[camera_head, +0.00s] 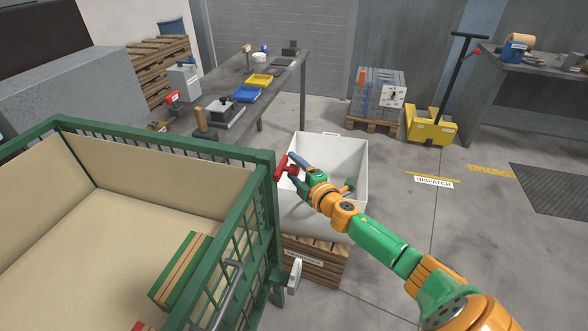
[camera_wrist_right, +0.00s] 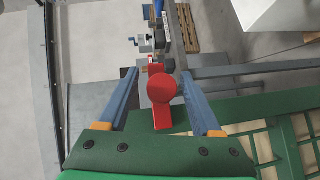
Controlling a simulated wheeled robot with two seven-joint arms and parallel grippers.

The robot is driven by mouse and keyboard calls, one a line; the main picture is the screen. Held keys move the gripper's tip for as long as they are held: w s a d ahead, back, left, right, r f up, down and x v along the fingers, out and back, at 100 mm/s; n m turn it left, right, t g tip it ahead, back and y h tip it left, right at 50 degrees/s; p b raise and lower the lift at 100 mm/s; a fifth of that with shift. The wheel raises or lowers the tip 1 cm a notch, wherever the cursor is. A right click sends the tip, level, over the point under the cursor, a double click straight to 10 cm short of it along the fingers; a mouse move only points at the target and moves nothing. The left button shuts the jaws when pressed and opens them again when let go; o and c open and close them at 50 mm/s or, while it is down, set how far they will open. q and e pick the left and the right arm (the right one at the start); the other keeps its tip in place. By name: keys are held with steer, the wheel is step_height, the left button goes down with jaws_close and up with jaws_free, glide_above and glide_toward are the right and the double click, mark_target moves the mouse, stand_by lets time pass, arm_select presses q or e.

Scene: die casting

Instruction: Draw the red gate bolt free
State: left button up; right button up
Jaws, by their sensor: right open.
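The red gate bolt (camera_head: 280,168) shows at the upper right corner post of the green gate frame (camera_head: 262,160). It has a round knob and a flat handle. In the right wrist view the red bolt (camera_wrist_right: 162,90) stands between the two blue-grey fingers of my right gripper (camera_wrist_right: 158,75), with gaps on both sides. My right gripper (camera_head: 294,168) is open around the bolt's knob and not closed on it. Where the bolt enters the gate is hidden. My left gripper is not in view.
A white bin (camera_head: 350,160) stands on a wooden pallet (camera_head: 315,265) right behind the gripper. The cream-lined green cage (camera_head: 60,260) holds a green-and-wood block (camera_head: 180,270). A workbench (camera_head: 215,125) with trays and tools lies behind. Open floor is to the right.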

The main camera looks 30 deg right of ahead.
mark_target(298, 171)
steer(key=shift+s, duration=0.15)
steer(key=s, duration=0.4)
steer(key=s+r, duration=0.1)
steer(key=s, duration=0.2)
steer(key=shift+a, duration=0.2)
steer(key=shift+w, duration=0.1)
steer(key=s+f+m+g+h, duration=0.1)
steer(key=s+f+m+g, duration=0.4)
steer(key=f, duration=0.8)
steer(key=s+f+m+g, duration=0.2)
steer(key=s+f, duration=0.5)
steer(key=f, duration=0.6)
steer(key=s+a+f+m+g, duration=0.2)
steer(key=s+a+f, duration=0.2)
steer(key=s, duration=0.4)
steer(key=s+a+f+m+g+y, duration=0.1)
steer(key=s+a+f+m+g, duration=0.1)
steer(key=s+a+f, duration=0.3)
steer(key=s+a+f+m+g+y, duration=0.1)
steer(key=s+a+f+g, duration=0.3)
steer(key=s, duration=0.9)
steer(key=shift+s+a+f+m, duration=0.2)
steer(key=shift+a+f+m, duration=0.1)
steer(key=shift+f+m, duration=0.4)
steer(key=shift+f, duration=0.1)
